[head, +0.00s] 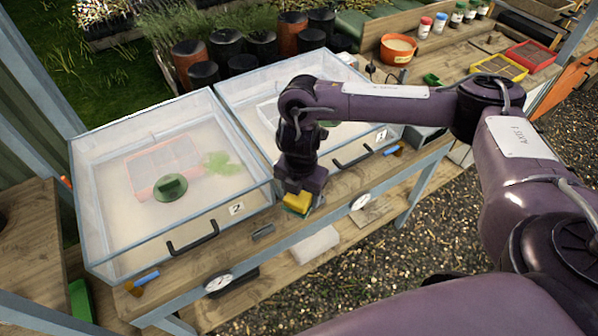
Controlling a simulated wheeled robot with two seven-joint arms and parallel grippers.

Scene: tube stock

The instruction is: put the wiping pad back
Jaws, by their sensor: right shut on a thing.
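The wiping pad (298,202) is a small yellow block with a green underside. My right gripper (299,190) is shut on it and points down, at the front wooden edge of the bench between the two clear-lidded boxes. The pad is at or just above the wood; I cannot tell whether it touches. My right arm comes in from the right and hides part of the right box. My left gripper is not in view.
The left box (240,209), labelled 2, and the right box (381,135), labelled 1, have black front handles. A grey piece (263,232) lies on the front ledge. Two round dials are on the front rail. An orange bowl (398,48) stands behind.

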